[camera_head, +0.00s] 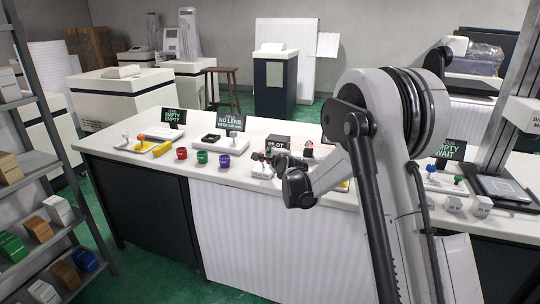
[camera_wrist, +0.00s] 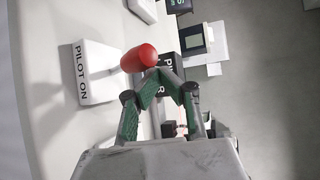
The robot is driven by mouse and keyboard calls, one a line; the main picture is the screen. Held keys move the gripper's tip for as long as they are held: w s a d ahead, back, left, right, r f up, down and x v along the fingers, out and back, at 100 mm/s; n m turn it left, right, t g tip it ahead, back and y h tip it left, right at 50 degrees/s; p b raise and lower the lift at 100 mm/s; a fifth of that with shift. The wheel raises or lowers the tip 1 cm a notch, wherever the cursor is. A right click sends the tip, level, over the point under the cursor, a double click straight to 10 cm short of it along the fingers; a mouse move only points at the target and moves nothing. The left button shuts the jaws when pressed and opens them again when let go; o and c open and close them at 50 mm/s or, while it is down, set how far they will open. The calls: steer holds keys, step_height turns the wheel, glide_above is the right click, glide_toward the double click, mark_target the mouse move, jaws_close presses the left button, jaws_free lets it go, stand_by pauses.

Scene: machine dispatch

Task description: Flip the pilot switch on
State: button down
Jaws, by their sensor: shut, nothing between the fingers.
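In the wrist view, a white block (camera_wrist: 98,90) lettered PILOT ON stands on the pale bench. A red rounded knob (camera_wrist: 139,58) shows beside it, with a pale stem running toward the block. My gripper (camera_wrist: 158,74) is shut and empty, its green-sided fingers meeting right at the knob. The fingertips overlap the knob's edge; I cannot tell whether they touch. A dark block (camera_wrist: 170,63) with partly covered lettering lies behind the fingers. In the head view, the dark PILOT sign (camera_head: 277,142) stands on the bench, and my arm's wrist hides much around it.
A shelf (camera_head: 48,140) stands at the left edge.

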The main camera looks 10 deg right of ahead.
steer(key=s+d, duration=0.1)
steer(key=s, duration=0.1)
steer(key=s+d+f, duration=0.1)
steer(key=s+d, duration=0.1)
steer(key=s, duration=0.1)
steer(key=s+d+f, duration=0.1)
steer(key=s, duration=0.1)
steer(key=shift+s+d+f, duration=0.15)
steer(key=shift+s+d, duration=0.25)
steer(key=s+a+r+n+g, duration=0.1)
steer(key=s+r+n+g, duration=0.1)
steer(key=s+r+n, duration=0.6)
steer(key=s+r+n+g, duration=0.15)
steer(key=s+r, duration=0.35)
steer(key=s, duration=0.7)
steer(key=s+d+f+n+g+h, duration=0.1)
steer(key=s+n, duration=0.3)
steer(key=s, duration=1)
steer(key=s+d+f+n+g+h, duration=0.1)
steer(key=s+d+f+n+g, duration=0.1)
steer(key=s, duration=1.3)
steer(key=n+g+p, duration=0.1)
steer(key=n, duration=0.1)
steer(key=shift+d+f+n+h, duration=0.25)
steer(key=shift+d+n+h, duration=0.05)
steer(key=shift+d+n, duration=0.05)
